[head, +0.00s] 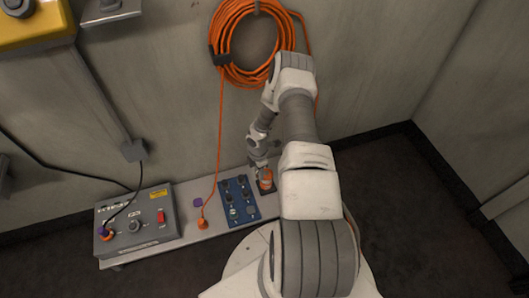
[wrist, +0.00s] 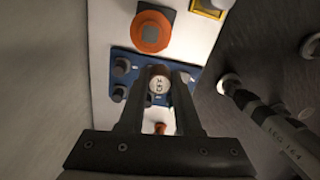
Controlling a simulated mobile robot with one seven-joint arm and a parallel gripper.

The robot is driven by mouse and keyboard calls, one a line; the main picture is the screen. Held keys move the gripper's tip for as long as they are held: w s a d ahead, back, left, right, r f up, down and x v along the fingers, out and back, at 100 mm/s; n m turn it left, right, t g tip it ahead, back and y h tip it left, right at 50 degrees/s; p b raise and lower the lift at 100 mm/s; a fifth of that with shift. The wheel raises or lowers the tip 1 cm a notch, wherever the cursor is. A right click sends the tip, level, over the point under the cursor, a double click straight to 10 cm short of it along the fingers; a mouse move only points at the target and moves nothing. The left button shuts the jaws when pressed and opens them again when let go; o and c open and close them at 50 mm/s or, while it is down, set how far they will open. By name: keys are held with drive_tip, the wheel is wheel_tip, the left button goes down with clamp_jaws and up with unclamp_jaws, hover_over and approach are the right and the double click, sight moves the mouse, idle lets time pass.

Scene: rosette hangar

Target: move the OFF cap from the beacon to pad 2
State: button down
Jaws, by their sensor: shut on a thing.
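My gripper (wrist: 160,80) is shut on a round, pale-topped cap (wrist: 158,86) in the wrist view. Its dark marking is too small to read surely. Behind the cap lies the blue panel (wrist: 121,58) with dark knob-like caps; I cannot tell how high the held cap is above it. The orange beacon (wrist: 151,45), with a grey square on its top, stands beyond the panel, apart from the fingers. In the head view the beacon (head: 265,182) stands right of the blue panel (head: 238,201), close to my gripper (head: 258,166). Pad 2's number is not readable.
A grey control box (head: 138,222) with a red switch stands at the bench's left. A coiled orange cable (head: 232,70) hangs on the wall behind.

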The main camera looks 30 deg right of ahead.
sight(251, 206)
drive_tip(key=shift+s+a+f+n, duration=0.85)
drive_tip(key=shift+a+f, duration=0.45)
drive_tip(key=shift+f, duration=0.65)
drive_tip(key=shift+s+a+f+n, duration=0.6)
drive_tip(key=shift+s+a+f, duration=0.55)
drive_tip(key=shift+f, duration=0.75)
drive_tip(key=shift+s+a+f+n, duration=0.75)
drive_tip(key=shift+a+f, duration=0.7)
drive_tip(key=shift+f, duration=0.5)
drive_tip(key=shift+b, duration=0.75)
drive_tip(key=shift+f+b, duration=0.5)
drive_tip(key=shift+b, duration=0.25)
drive_tip(key=c, duration=0.5)
unclamp_jaws()
wheel_tip(251, 206, up, 18)
drive_tip(key=p, duration=0.6)
drive_tip(key=shift+f+p, duration=0.25)
drive_tip(key=shift+p, duration=0.15)
